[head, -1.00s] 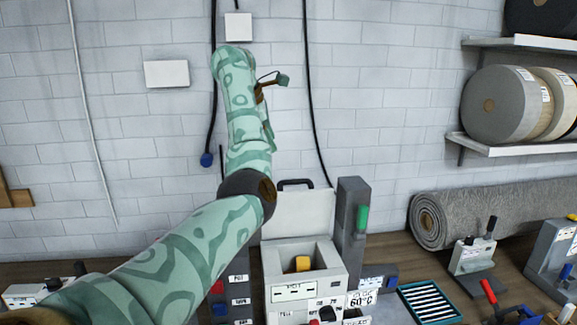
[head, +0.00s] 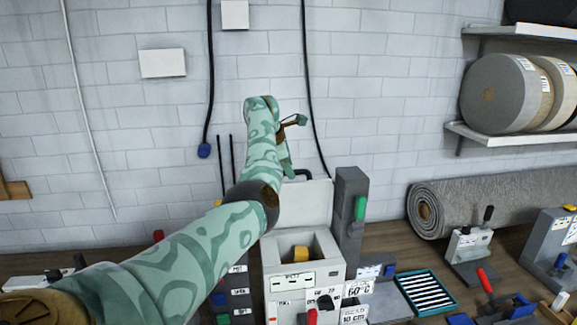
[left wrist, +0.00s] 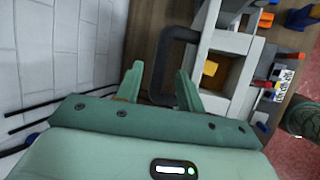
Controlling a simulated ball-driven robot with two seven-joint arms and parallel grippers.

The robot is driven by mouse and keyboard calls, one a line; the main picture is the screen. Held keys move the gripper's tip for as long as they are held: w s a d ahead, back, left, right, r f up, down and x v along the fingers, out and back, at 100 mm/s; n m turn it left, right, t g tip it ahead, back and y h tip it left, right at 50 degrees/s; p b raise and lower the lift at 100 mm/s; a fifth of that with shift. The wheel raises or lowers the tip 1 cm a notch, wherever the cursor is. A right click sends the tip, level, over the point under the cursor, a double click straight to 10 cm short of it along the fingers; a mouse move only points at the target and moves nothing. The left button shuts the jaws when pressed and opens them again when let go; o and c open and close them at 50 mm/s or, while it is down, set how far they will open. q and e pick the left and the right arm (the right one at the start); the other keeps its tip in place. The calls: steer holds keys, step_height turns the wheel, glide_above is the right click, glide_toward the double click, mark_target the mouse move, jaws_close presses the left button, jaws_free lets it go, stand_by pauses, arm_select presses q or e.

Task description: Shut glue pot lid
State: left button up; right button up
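The glue pot (head: 290,285) is a pale box on the bench with a yellow thing (head: 300,254) inside its open top. Its pale lid (head: 307,205) stands upright at the back edge, with a dark handle (head: 303,173) on top. In the left wrist view the handle (left wrist: 160,75) shows as a dark loop. My left gripper (left wrist: 160,70) is open, its two green fingers either side of the handle in that picture. I cannot tell if they touch it. In the head view my arm hides most of this gripper. My right gripper is not in view.
A dark grey post (head: 349,215) with a green handle stands right of the pot. A labelled dark rack (head: 238,283) is on its left. A teal-rimmed tray (head: 427,293), clamps and a rolled grey rug (head: 490,205) lie further right. The wall behind has hanging cables.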

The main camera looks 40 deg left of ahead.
arm_select(q)
steer(key=shift+w+f, duration=0.2)
steer(key=shift+f, duration=0.15)
jaws_close()
